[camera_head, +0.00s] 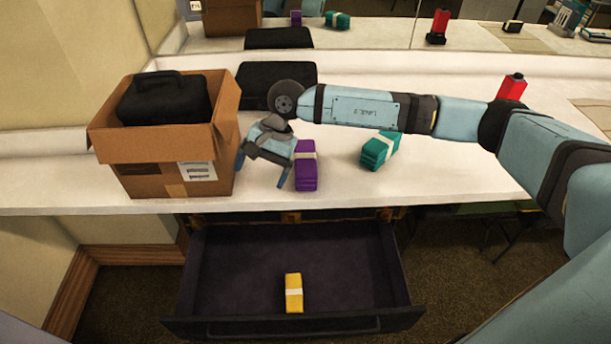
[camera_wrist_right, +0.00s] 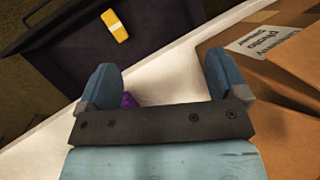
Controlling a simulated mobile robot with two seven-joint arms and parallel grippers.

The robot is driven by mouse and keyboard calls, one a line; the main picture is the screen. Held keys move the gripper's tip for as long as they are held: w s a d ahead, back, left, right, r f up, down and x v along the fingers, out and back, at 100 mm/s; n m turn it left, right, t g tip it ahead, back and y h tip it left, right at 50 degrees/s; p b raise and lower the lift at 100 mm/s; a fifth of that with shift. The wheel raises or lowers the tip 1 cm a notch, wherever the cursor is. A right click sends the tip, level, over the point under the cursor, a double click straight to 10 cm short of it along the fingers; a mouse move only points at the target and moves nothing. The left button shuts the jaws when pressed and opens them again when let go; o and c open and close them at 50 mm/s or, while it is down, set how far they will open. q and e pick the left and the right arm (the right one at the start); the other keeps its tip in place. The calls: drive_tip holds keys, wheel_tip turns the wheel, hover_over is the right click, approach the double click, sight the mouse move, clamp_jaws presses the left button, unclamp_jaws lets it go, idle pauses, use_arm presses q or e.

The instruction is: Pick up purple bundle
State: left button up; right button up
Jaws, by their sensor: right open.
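The purple bundle (camera_head: 306,172) with a pale band stands on the white counter, right of the cardboard box. My right gripper (camera_head: 262,176) is open and empty, just left of the purple bundle in the head view, with its fingers pointing down toward the counter. In the right wrist view, the fingers (camera_wrist_right: 163,88) are spread. A small bit of the purple bundle (camera_wrist_right: 129,101) shows beside the left finger there; the gripper hides the rest. My left gripper is not in view.
A cardboard box (camera_head: 138,148) holding a black case (camera_head: 163,98) stands close at left. A teal bundle (camera_head: 379,151) sits right of the purple one. An open drawer (camera_head: 230,285) below holds a yellow bundle (camera_head: 293,292). A red object (camera_head: 511,87) stands farther right. A mirror lines the back.

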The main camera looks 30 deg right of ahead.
sight(305, 155)
drive_tip(key=w+d+r+n+t+h+b, duration=0.1)
drive_tip(key=w+d+h, duration=0.2)
drive_tip(key=d, duration=0.4)
drive_tip(key=w+d+r+n+t+h+b, duration=0.1)
drive_tip(key=w+d+r+n+h, duration=0.15)
drive_tip(key=d, duration=0.35)
drive_tip(key=shift+m+h, duration=0.35)
drive_tip(key=shift+m, duration=0.1)
drive_tip(key=f, duration=0.2)
drive_tip(key=w+f, duration=0.1)
drive_tip(key=f, duration=0.2)
drive_tip(key=d+f, duration=0.1)
drive_tip(key=f, duration=0.2)
drive_tip(key=shift+w+f, duration=0.15)
drive_tip(key=shift+w, duration=0.2)
drive_tip(key=shift+w+d+f+b, duration=0.1)
drive_tip(key=shift+f+b, duration=0.05)
drive_tip(key=shift+f, duration=0.8)
drive_tip(key=shift+w+d+f+b, duration=0.1)
drive_tip(key=shift+d+f, duration=0.05)
drive_tip(key=shift+f, duration=0.85)
drive_tip(key=shift+w+d+f+b, duration=0.1)
drive_tip(key=shift+f+b, duration=0.05)
drive_tip(key=shift+f, duration=0.8)
drive_tip(key=shift+s, duration=0.1)
drive_tip(key=c, duration=1.1)
drive_tip(key=shift+r, duration=0.1)
